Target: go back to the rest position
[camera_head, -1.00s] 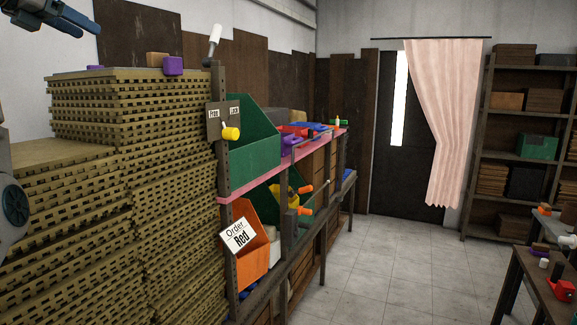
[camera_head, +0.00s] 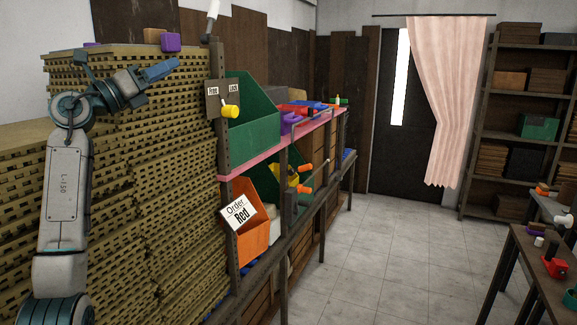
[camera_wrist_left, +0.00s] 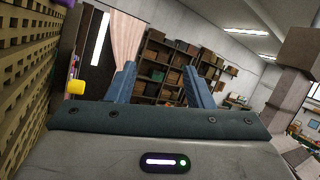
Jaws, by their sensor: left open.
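My left arm stands upright at the left of the head view, in front of the stacked slatted pallets (camera_head: 170,240). My left gripper (camera_head: 172,66) is at the height of the upper pallets and points right, towards the shelf. In the left wrist view its two blue fingers (camera_wrist_left: 160,88) are apart with nothing between them. Beyond them I see the far shelving and the pink curtain. My right gripper is not in view.
Close on the right of the gripper are a rack post with a yellow knob (camera_head: 230,111) and a green bin (camera_head: 253,112). An orange bin (camera_head: 250,235) with an "Order Red" card hangs below. A purple block (camera_head: 171,42) lies on the pallets. The tiled floor (camera_head: 390,255) is clear.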

